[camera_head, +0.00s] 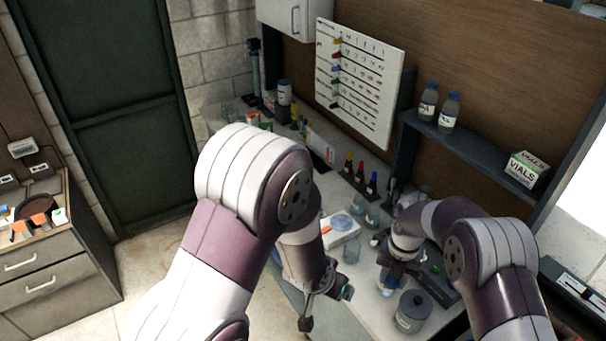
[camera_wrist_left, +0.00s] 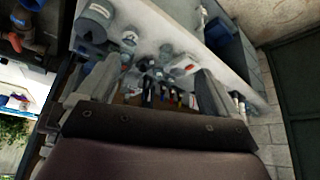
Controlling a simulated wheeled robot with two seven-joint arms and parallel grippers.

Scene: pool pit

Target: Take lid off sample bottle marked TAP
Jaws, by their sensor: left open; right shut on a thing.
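My right gripper (camera_head: 388,285) is low over the worktop at the right. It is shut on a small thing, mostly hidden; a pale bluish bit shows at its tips. I cannot tell whether this is the TAP bottle. My left gripper (camera_head: 325,305) hangs by the worktop's front edge, partly hidden behind its own arm. In the left wrist view its two fingers (camera_wrist_left: 155,95) are spread, with nothing between them.
A white box (camera_head: 340,229), small flasks (camera_head: 351,250) and dropper bottles (camera_head: 360,172) stand further back. A VIALS box (camera_head: 527,170) is on the shelf (camera_head: 480,153). A drawer cabinet (camera_head: 60,262) stands far left.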

